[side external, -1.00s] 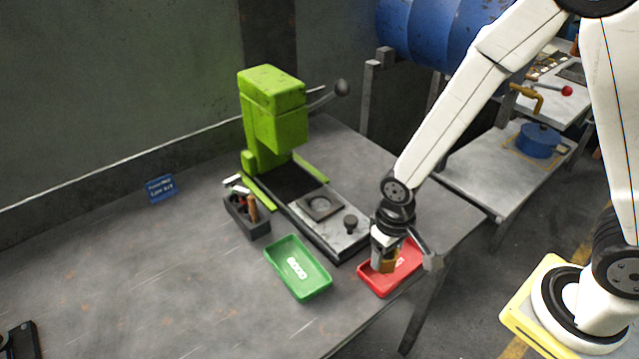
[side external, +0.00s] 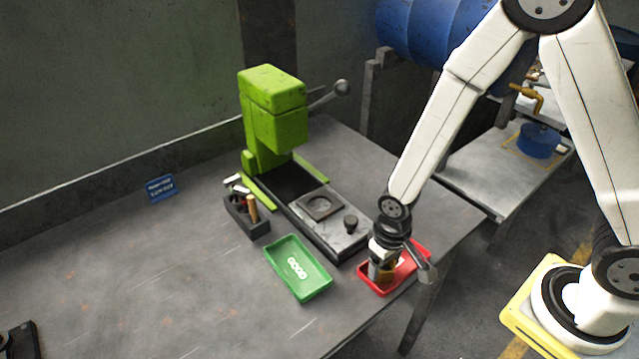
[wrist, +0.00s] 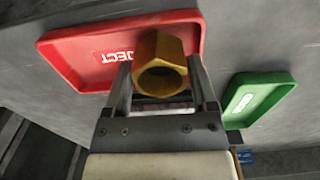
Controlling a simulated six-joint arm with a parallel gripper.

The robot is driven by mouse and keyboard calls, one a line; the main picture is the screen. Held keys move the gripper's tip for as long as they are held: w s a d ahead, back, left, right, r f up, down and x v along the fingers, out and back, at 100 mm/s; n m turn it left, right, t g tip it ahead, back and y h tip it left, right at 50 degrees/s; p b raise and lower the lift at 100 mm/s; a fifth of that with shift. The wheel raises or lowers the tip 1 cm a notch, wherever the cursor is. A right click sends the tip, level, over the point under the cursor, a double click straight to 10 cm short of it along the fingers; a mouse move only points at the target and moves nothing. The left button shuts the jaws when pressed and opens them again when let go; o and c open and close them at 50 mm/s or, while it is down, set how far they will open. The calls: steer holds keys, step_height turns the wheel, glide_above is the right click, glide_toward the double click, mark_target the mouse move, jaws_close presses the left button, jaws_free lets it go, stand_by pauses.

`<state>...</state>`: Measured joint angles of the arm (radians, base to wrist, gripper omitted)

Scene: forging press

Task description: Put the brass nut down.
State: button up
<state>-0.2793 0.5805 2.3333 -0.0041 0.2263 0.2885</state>
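The brass nut (wrist: 160,66) is a gold hexagonal ring with a round hole. In the wrist view it sits between the two fingers of my gripper (wrist: 163,80), which appear to touch it on both sides. In the side view my gripper (side external: 382,274) points down at the red tray (side external: 421,246), and the nut is mostly hidden behind the fingers. The red tray (wrist: 60,55) carries white "REJECT" lettering and lies behind the nut in the wrist view. I cannot tell whether the nut touches the tray floor.
The green tray (side external: 297,268), marked "GOOD", lies left of the red one. The green press (side external: 272,110) and its bed with a square die (side external: 320,204) stand behind. A dark tool holder (side external: 246,222) is beside the press.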

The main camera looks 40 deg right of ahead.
mark_target(384, 270)
steer(key=shift+o, duration=1.1)
steer(key=shift+r, duration=0.2)
step_height(384, 270, up, 12)
steer(key=shift+d, duration=0.1)
stand_by(0.7)
steer(key=s+d+t, duration=0.1)
steer(key=d+t, duration=0.1)
steer(key=d, duration=0.6)
steer(key=shift+r+t, duration=0.25)
steer(key=shift+t, duration=0.05)
